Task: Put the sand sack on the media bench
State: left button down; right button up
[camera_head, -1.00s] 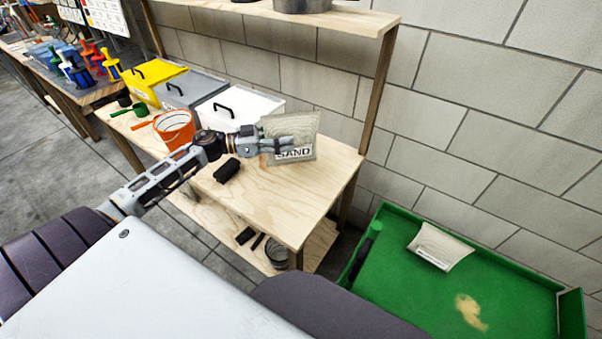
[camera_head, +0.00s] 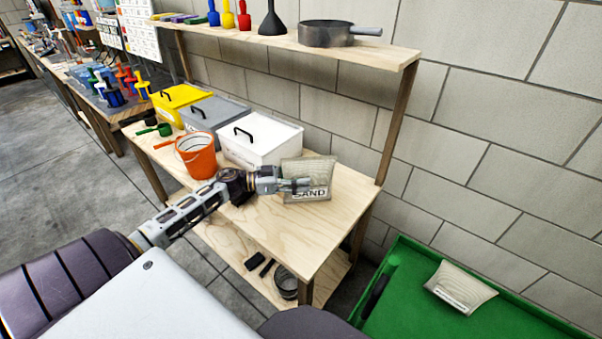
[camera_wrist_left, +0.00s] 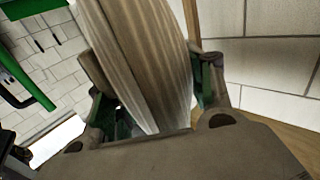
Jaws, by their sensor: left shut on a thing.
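The sand sack (camera_head: 318,172) is a beige bag with a white label reading SAND. My left gripper (camera_head: 300,186) is shut on it and holds it upright over the right part of the wooden media bench (camera_head: 290,236). In the left wrist view the sack (camera_wrist_left: 140,60) stands between the two fingers of the gripper (camera_wrist_left: 150,110). I cannot tell whether the sack's bottom touches the bench top. My right gripper is not in view.
A white bin (camera_head: 258,143), a grey bin (camera_head: 212,113), a yellow bin (camera_head: 180,97) and an orange bucket (camera_head: 197,158) stand left of the sack. A shelf (camera_head: 385,50) holds a pan (camera_head: 328,34). A green tray (camera_head: 410,320) at right holds another sack (camera_head: 460,288).

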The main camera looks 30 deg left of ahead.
pick_arm(q)
notch_tip(320, 180, down, 2)
jog(key=shift+f+b, duration=0.3)
jog(key=shift+f, duration=0.65)
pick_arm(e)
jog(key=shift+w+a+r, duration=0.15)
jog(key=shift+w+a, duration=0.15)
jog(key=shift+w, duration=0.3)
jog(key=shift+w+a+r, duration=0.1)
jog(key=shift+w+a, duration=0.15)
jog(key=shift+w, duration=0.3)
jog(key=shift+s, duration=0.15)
